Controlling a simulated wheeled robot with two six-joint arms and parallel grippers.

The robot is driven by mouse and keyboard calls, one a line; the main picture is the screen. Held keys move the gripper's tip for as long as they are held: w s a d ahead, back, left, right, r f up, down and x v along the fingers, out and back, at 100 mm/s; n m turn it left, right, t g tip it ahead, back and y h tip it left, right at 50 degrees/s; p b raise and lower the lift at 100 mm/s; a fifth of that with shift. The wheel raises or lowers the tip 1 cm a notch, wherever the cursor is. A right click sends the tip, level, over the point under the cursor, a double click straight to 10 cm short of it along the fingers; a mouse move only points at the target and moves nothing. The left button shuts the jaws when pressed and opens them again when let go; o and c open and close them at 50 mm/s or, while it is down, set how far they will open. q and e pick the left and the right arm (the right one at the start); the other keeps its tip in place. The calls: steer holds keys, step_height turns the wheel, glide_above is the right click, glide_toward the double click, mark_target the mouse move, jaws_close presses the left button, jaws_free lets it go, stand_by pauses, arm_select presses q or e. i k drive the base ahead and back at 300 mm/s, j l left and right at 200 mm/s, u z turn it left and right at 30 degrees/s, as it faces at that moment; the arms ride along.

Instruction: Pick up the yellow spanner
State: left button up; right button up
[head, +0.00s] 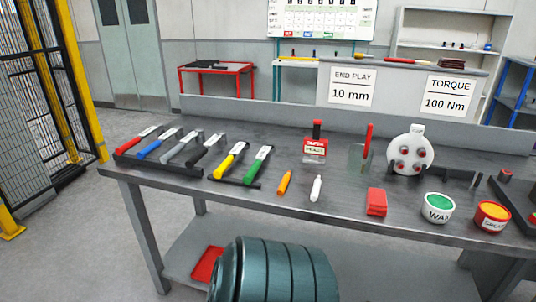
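The yellow spanner (229,162) lies on the grey workbench (335,208), in a row of spanners with coloured handles on its left half. A black spanner (205,151) lies just left of it and a green spanner (257,167) just right of it. Further left are a grey spanner (178,149), a blue spanner (158,143) and a red spanner (138,139). Neither of my grippers shows in the head view.
A dark rack (158,164) lies under the left spanners. An orange marker (284,182), a white marker (316,188), a red block (377,202) and a green-lidded wax tin (438,207) lie to the right. A teal ribbed drum (275,272) stands before the bench.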

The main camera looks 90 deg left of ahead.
mark_target(224, 165)
steer(key=u, duration=3.05)
